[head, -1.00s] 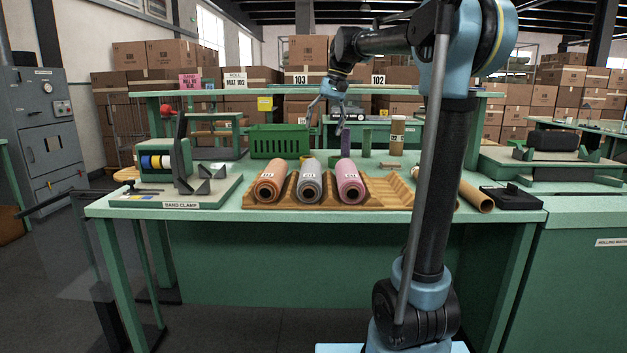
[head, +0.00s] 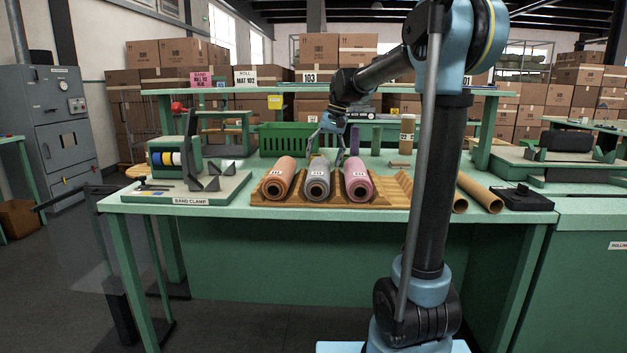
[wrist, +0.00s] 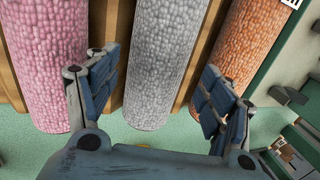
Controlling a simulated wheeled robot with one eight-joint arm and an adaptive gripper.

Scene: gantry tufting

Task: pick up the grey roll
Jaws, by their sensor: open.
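The grey roll (head: 317,179) lies in the middle of a wooden cradle (head: 385,201) on the green table, between an orange roll (head: 280,176) and a pink roll (head: 357,179). My gripper (head: 330,158) is open above the far end of the grey roll. In the wrist view the grey roll (wrist: 165,60) runs between the spread fingers of my gripper (wrist: 155,98). The pink roll (wrist: 42,60) is outside the left finger and the orange roll (wrist: 238,45) is by the right finger. Nothing is held.
A band clamp stand (head: 190,175) is to the left of the cradle. A green basket (head: 283,138) stands behind. Cardboard tubes (head: 480,191) and a black block (head: 520,198) lie to the right. A raised green shelf (head: 230,91) spans the back. The cradle's right grooves are empty.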

